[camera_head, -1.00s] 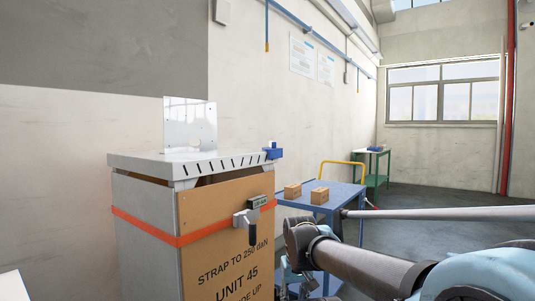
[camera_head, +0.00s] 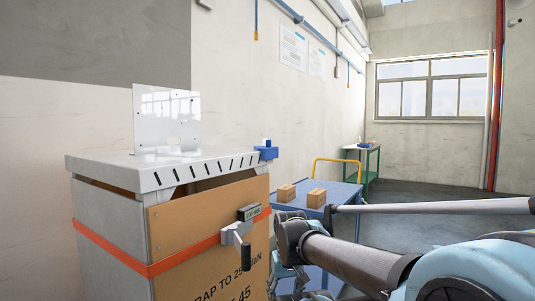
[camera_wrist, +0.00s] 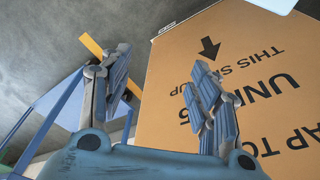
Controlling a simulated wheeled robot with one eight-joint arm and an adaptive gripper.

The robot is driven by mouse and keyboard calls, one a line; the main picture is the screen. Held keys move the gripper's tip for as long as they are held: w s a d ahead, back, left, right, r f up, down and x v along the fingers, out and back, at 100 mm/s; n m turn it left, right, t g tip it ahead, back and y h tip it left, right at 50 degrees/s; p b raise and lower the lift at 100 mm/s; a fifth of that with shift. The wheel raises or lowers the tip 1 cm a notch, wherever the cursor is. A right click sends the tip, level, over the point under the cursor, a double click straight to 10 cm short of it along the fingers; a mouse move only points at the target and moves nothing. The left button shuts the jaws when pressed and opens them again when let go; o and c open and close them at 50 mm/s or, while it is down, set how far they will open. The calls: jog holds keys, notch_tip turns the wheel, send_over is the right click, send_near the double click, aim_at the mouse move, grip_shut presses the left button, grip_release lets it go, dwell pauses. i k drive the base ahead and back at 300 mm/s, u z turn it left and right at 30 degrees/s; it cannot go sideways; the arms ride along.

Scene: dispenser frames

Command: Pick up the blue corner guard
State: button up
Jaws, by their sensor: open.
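The blue corner guard (camera_head: 266,152) sits at the right corner of the grey slotted top on the large carton, in the head view. It is small, with a raised light part on top. It is not seen in the wrist view. My gripper (camera_wrist: 162,66) is open, its two fingers spread apart with nothing visible between them. In the wrist view the carton's printed brown face (camera_wrist: 225,95) lies behind and beside the right finger. Whether the finger touches it cannot be told.
An orange strap (camera_head: 180,260) with a grey buckle (camera_head: 237,232) runs around the carton (camera_head: 190,221). A clear upright plate (camera_head: 165,118) stands on its top. A blue trolley (camera_head: 343,190) with two small boxes stands behind my arm. A green-legged table (camera_head: 372,168) is farther back.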

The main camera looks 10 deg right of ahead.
aim_at(269, 152)
jog(key=u, duration=0.05)
jog(key=k, duration=0.5)
jog(key=u, duration=0.9)
jog(key=k, duration=0.75)
jog(key=z, duration=1.15)
jog(key=i, duration=1)
jog(key=u, duration=0.05)
